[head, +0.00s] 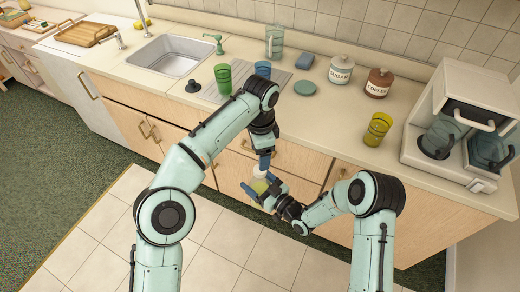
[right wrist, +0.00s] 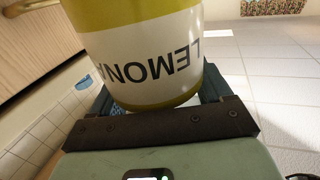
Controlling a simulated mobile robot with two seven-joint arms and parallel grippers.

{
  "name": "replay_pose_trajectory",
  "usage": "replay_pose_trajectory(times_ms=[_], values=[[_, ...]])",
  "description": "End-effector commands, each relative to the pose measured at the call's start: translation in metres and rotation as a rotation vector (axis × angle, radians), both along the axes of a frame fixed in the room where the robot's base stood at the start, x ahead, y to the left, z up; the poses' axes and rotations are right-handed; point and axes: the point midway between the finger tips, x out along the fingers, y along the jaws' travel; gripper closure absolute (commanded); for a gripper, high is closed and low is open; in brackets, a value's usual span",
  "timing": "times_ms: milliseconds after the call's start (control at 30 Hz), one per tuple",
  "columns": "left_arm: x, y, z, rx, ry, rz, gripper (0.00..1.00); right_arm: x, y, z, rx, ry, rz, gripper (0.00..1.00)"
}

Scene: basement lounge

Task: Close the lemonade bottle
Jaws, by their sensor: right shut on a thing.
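The lemonade bottle (right wrist: 150,65), yellow-green with a white label, fills the upper middle of the right wrist view, its lettering upside down. In the head view the bottle (head: 260,186) is small and partly covered, held in front of the counter's drawers. My right gripper (head: 268,192) is shut around its body. My left gripper (head: 263,165) points down directly above the bottle. A small white piece (head: 259,173), which looks like the cap, shows at its fingertips at the bottle's top. I cannot tell whether the cap is gripped or sits on the neck.
The counter (head: 330,130) behind my arms holds a green cup (head: 223,79), a blue cup (head: 263,69), a yellow glass (head: 377,129), sugar and coffee jars and a coffee maker (head: 465,120). Wooden drawer fronts stand close behind the bottle. The tiled floor (head: 240,250) is clear.

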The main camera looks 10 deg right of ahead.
Motion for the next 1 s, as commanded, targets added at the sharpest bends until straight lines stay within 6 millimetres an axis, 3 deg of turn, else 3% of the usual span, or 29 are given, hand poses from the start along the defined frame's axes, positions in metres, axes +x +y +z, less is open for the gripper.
replay_pose_trajectory(times_ms=[200, 400, 600, 1000], values=[[0.0001, 0.0001, 0.0053, -0.003, -0.002, 0.465, 0.31, 0.0003, 0.0003, 0.0012, 0.001, -0.003, 0.000, 1.00], [-0.0001, 0.0005, 0.0078, -0.003, -0.002, 0.742, 0.31, 0.0003, 0.0003, 0.0011, 0.001, -0.003, 0.000, 1.00], [-0.0001, 0.0007, 0.0086, -0.002, -0.001, 0.838, 0.31, 0.0003, 0.0003, 0.0012, 0.001, -0.003, 0.000, 1.00], [0.0001, 0.0008, 0.0032, -0.002, -0.001, 0.838, 0.31, 0.0003, 0.0003, 0.0011, 0.001, -0.003, 0.000, 1.00]])
